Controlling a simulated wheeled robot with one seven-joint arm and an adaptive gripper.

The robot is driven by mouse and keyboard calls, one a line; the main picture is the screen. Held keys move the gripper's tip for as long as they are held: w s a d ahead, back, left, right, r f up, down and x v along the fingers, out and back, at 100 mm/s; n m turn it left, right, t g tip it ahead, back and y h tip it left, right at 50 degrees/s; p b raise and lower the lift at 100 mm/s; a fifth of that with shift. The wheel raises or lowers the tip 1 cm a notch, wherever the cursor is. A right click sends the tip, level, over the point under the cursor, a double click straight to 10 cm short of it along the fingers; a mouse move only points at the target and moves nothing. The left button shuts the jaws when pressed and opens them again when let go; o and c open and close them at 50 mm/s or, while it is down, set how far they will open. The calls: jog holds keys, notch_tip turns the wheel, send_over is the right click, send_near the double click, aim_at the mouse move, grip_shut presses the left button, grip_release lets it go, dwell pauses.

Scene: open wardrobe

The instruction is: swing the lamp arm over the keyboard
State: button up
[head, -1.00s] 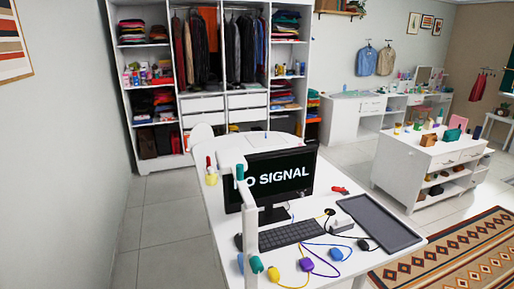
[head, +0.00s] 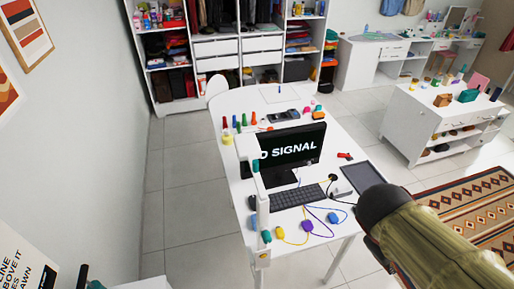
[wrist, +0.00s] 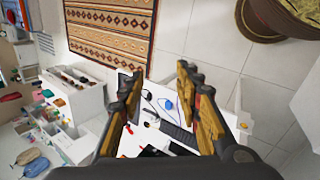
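A white desk lamp stands at the near left side of the desk in the head view, its upright white arm (head: 257,178) passing in front of the monitor's left edge. The black keyboard (head: 298,196) lies in front of the monitor, to the right of the lamp; it also shows in the wrist view (wrist: 178,132). My gripper (wrist: 167,100) is open in the wrist view, with nothing between its fingers and the desk beyond them. In the head view my arm enters at the lower right, right of the desk, and its fingers are hidden. I cannot make out the lamp in the wrist view.
The monitor (head: 292,146) reads "NO SIGNAL". Yellow, purple and blue cabled items lie before the keyboard, with a grey pad (head: 362,177) at right. Several coloured bottles stand behind the lamp. A patterned rug (head: 478,228) and a white drawer unit (head: 437,115) are right of the desk.

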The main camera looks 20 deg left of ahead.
jog(key=w+a+n+t+h, duration=0.4)
jog(key=w+a+n+t, duration=0.4)
jog(key=w+a+n, duration=0.75)
jog(key=n+t+y+p, duration=0.2)
jog(key=n+t+y, duration=0.5)
jog(key=n, duration=0.4)
send_near(254, 167)
jog(key=w, duration=0.3)
jog(key=w+d, duration=0.1)
jog(key=w, duration=0.7)
jog(key=shift+d+r, duration=0.15)
jog(key=shift+r, duration=0.05)
jog(key=shift+c, duration=0.4)
jog(key=c, duration=0.8)
grip_shut()
